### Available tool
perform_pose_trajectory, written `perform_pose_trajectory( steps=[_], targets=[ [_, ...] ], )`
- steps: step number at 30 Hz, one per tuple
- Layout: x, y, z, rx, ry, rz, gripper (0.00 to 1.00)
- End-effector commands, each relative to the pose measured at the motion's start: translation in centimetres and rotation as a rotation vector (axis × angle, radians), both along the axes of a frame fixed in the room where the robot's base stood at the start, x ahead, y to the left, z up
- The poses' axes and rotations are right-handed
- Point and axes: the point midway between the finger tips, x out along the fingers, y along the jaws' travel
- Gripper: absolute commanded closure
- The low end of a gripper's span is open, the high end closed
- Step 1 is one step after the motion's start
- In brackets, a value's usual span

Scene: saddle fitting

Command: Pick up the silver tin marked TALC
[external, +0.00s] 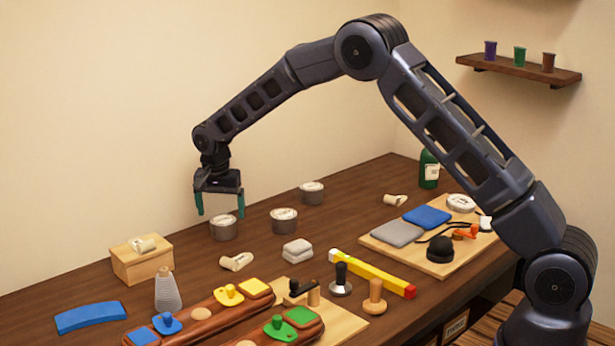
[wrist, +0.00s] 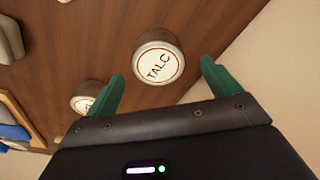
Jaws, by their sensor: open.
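The silver tin marked TALC (wrist: 158,63) shows in the wrist view, its white lid with red ring and lettering facing me. It lies between and just beyond the two green fingertips of my gripper (wrist: 162,70), not touching them as far as I can tell. In the external view my gripper (external: 220,213) is open, pointing down just over the leftmost silver tin (external: 223,230), which appears to be the TALC one. The jaws are empty.
Two similar tins, a nearer one (external: 284,221) and a farther one (external: 312,193), stand to the right. A pale block (external: 297,251) lies in front of them. A wooden box (external: 143,262) stands at the left. The wall is close behind.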

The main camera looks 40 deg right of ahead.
Motion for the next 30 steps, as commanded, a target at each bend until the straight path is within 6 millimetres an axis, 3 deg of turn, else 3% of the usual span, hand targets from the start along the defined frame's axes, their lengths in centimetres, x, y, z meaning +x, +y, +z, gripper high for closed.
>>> perform_pose_trajectory(
  steps=[9,17,25,30],
  targets=[
    [0.1,-0.6,-4.1,0.0,0.004,0.0,0.11],
    [0.1,-0.6,-4.4,-0.001,0.001,0.001,0.11],
    [0.1,-0.6,-4.4,-0.001,0.001,0.0,0.62],
    [0.2,-0.6,-4.4,0.0,0.0,0.0,0.64]
  ],
)
